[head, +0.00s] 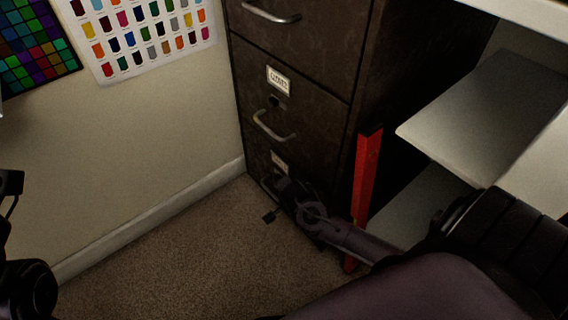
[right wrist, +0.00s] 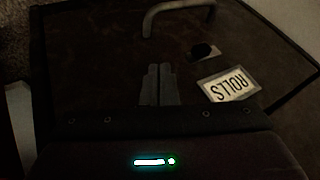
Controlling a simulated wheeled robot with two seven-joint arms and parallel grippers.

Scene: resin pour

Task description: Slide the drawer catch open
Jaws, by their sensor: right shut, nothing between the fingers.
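The dark brown filing cabinet (head: 310,60) stands in the corner, with drawers one above the other. My right gripper (head: 285,193) is low in front of its bottom drawer, and its fingertips are hard to make out there. In the right wrist view my gripper (right wrist: 158,70) is shut and empty over the drawer front. A dark catch knob (right wrist: 203,50) on a small pale plate lies to the right of the fingertips, apart from them.
A red upright bar (head: 367,175) stands against the cabinet's right side, close to my right forearm. Grey shelves (head: 480,110) are on the right. The wall and baseboard (head: 150,225) are on the left. The carpet (head: 190,270) is clear.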

